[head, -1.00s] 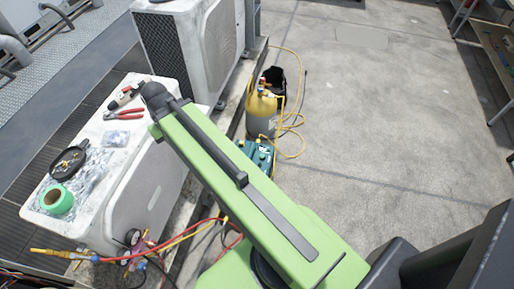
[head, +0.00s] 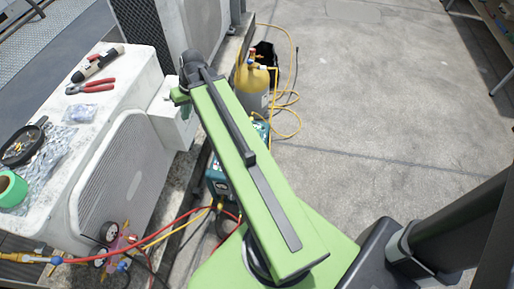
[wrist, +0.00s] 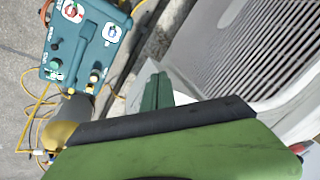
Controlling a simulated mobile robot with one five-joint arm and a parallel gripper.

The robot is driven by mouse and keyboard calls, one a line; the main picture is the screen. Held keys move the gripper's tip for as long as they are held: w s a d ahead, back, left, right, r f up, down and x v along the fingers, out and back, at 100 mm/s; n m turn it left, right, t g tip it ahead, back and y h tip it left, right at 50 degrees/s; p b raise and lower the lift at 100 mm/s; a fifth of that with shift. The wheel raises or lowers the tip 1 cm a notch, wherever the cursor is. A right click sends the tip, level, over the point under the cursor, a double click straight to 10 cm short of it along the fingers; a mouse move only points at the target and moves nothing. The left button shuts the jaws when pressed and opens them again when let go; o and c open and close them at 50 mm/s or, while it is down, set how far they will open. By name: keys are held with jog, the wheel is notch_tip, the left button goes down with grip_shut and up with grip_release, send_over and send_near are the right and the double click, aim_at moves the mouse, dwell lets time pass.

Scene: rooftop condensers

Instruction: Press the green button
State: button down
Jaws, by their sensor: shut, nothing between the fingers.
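A teal machine (wrist: 85,40) stands at the upper left of the wrist view, with a red knob and a blue-marked knob on its face. A small green round part (wrist: 55,65), perhaps the green button, shows near its lower left corner, beside a white label. In the head view the machine (head: 217,182) is mostly hidden behind my arm. My gripper (wrist: 157,92) is shut and empty, apart from the machine and to its right in the wrist view. In the head view my gripper (head: 180,97) shows small at the arm's far end, near the white condenser.
A white condenser (head: 125,165) with pliers (head: 90,87) and green tape (head: 10,188) on top stands left of my arm. A yellow-and-grey cylinder (head: 252,90) stands beyond the machine. Red and yellow hoses (head: 165,232) cross below. Open concrete lies right.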

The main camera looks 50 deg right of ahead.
jog(key=s+d+f+m+t+b, duration=0.2)
jog(key=d+f+m+t+b, duration=0.15)
jog(key=d+f+b, duration=1.5)
jog(key=s+d+f+t+b, duration=0.1)
jog(key=d+f+b, duration=0.1)
jog(key=d, duration=0.2)
jog(key=s+d+f+m+t+b, duration=0.1)
jog(key=s+d+f+b, duration=0.1)
jog(key=d, duration=0.3)
jog(key=s+d+f+t+h+b, duration=0.1)
jog(key=s+d+f+b, duration=0.1)
jog(key=d+b, duration=0.2)
jog(key=shift+d, duration=0.3)
jog(key=shift+f+m, duration=0.25)
notch_tip(320, 180, down, 9)
jog(key=b, duration=0.9)
jog(key=shift+r, duration=0.15)
jog(key=shift+w, duration=0.1)
jog(key=shift+w+f+b, duration=0.1)
jog(key=shift+f+b, duration=0.3)
jog(key=shift+b, duration=0.1)
